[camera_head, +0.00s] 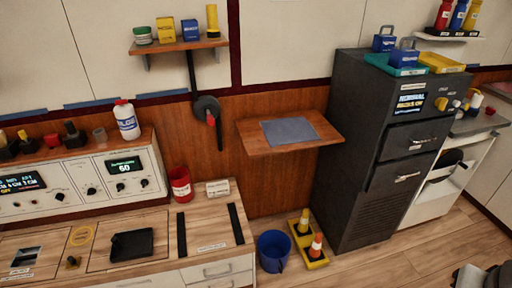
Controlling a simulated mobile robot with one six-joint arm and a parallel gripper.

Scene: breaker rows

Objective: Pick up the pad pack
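I cannot tell for sure which thing is the pad pack. A small white labelled box (217,188) lies at the back of the left wooden counter, beside a red container; its print is too small to read. A yellow box (165,30) and a blue box (190,30) stand on the upper wall shelf. A flat grey-blue pad (289,131) lies on the empty-looking fold-out wooden shelf (262,148). A grey and black part, likely of my arm, is cut off at the bottom right corner. I see no clear fingertips there and nothing held.
A dark cabinet (345,150) stands right of the fold-out shelf. A blue bucket (273,251) and a yellow tray with small cones (308,240) stand on the floor in front. The red container (181,185) and a white bottle (127,120) are at the left. Floor at centre right is clear.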

